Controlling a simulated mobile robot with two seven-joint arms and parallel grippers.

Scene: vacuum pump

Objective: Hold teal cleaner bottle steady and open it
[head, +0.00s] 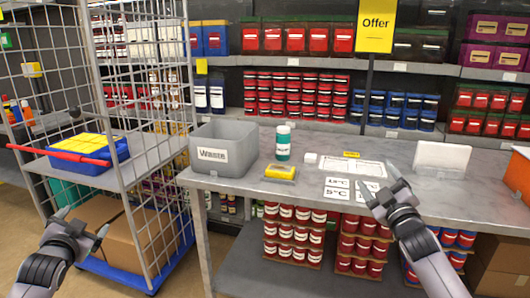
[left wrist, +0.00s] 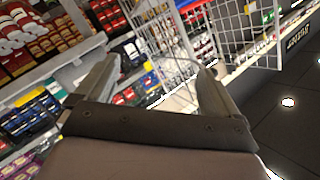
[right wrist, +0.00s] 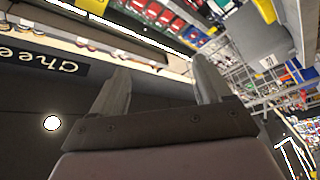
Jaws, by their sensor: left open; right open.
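The teal cleaner bottle (head: 283,143) stands upright on the grey table (head: 232,185) in the head view, with a white label band and a light cap on top. My left gripper (head: 82,222) is open and empty at the lower left, in front of the wire cart and well away from the bottle. My right gripper (head: 378,190) is open and empty over the front right part of the table, to the right of the bottle. The left wrist view shows the open left fingers (left wrist: 155,80). The right wrist view shows the open right fingers (right wrist: 160,85).
A grey waste bin (head: 223,146) stands left of the bottle. A yellow sponge-like item (head: 281,172) lies in front of it. White label cards (head: 337,188) lie to the right, and a white box (head: 441,159) stands further right. A wire cart (head: 130,178) stands left of the table.

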